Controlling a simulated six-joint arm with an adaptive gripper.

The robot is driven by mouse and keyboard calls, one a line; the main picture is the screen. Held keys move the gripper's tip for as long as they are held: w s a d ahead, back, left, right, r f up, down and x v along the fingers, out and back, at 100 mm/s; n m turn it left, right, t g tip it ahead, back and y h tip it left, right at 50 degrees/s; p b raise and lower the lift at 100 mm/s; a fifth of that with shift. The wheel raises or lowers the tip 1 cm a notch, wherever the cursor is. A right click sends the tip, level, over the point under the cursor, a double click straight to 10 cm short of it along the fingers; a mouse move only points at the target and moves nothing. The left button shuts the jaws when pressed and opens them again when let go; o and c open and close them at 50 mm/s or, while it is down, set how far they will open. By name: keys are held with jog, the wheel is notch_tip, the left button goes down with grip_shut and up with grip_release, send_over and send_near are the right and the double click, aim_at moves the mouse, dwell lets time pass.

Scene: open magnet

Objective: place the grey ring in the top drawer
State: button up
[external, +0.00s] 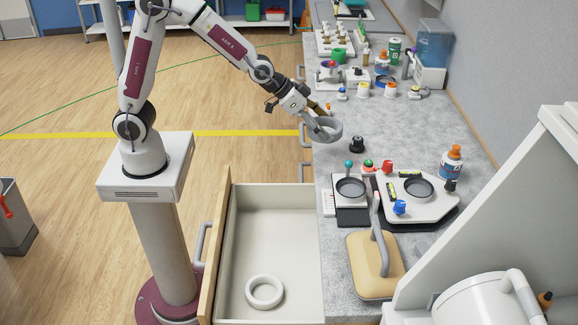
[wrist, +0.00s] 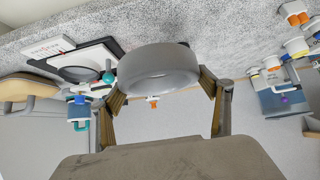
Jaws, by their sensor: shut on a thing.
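The grey ring (external: 325,130) is held in my gripper (external: 317,118), above the front edge of the grey counter. In the wrist view the ring (wrist: 158,68) sits between the two fingers of my gripper (wrist: 162,90), which are shut on it. The top drawer (external: 230,250) is pulled open below the counter, lower and to the left of the ring in the external view. A white ring (external: 250,293) lies flat on the drawer floor near its front end. The rest of the drawer floor is bare.
A black knob-like piece (external: 357,145) stands on the counter near the ring. A device with round dishes (external: 418,188) and a tan block with a grey handle (external: 374,265) stand beside the drawer. Bottles and small jars (external: 363,90) crowd the counter's far part.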

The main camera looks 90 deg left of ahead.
jog(key=s+d+f+m, duration=0.1)
jog(key=s+f, duration=0.8)
jog(key=s, duration=0.3)
jog(key=d+f+m+g+h, duration=0.3)
jog(key=d+f+m+h, duration=0.15)
jog(key=d+m, duration=0.4)
jog(key=d+f+m+g+h, duration=0.4)
jog(key=d+f+m, duration=0.1)
jog(key=d, duration=0.6)
jog(key=m+g, duration=0.6)
jog(key=m, duration=0.2)
send_over(262, 253)
notch_tip(262, 253, down, 4)
jog(key=shift+r, duration=0.2)
jog(key=shift+t, duration=0.3)
jog(key=shift+f, duration=3.1)
